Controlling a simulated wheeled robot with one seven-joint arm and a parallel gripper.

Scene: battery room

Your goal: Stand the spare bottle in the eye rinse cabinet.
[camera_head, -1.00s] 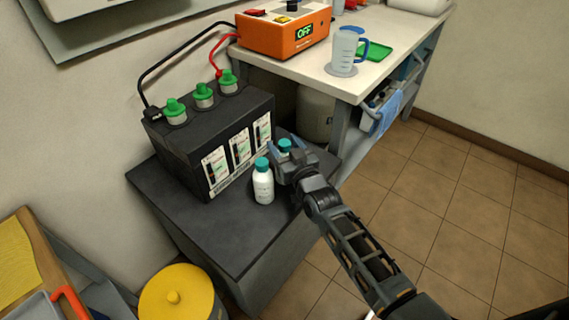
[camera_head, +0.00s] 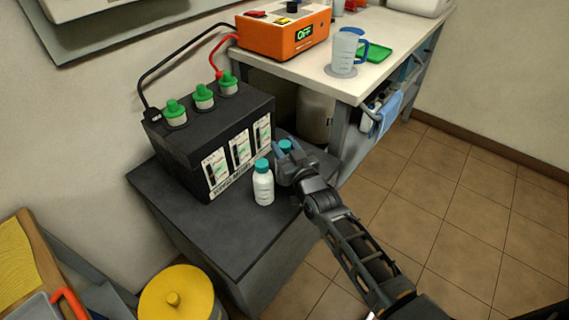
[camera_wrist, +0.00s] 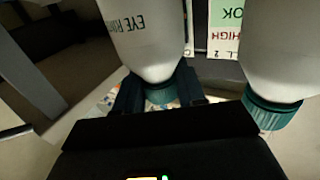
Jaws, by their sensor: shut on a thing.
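My gripper (camera_head: 287,162) is shut on the teal cap of a white bottle (camera_wrist: 145,35) at the right edge of the dark battery stand. In the wrist view the bottle's label partly reads "EYE RIN", and the cap sits between the two fingers. In the head view only its cap (camera_head: 285,145) shows clearly; my gripper hides most of its body. A second white bottle with a teal cap (camera_head: 263,186) stands upright just left of my gripper; it also shows at the right of the wrist view (camera_wrist: 285,50). I cannot make out the eye rinse cabinet in these views.
A black battery (camera_head: 215,140) with green caps stands behind the bottles on the dark stand (camera_head: 205,235). A bench (camera_head: 390,40) behind holds an orange charger (camera_head: 283,35), a jug (camera_head: 345,52) and a green tray (camera_head: 375,52). A yellow lidded bin (camera_head: 180,300) stands front left. Tiled floor at right is clear.

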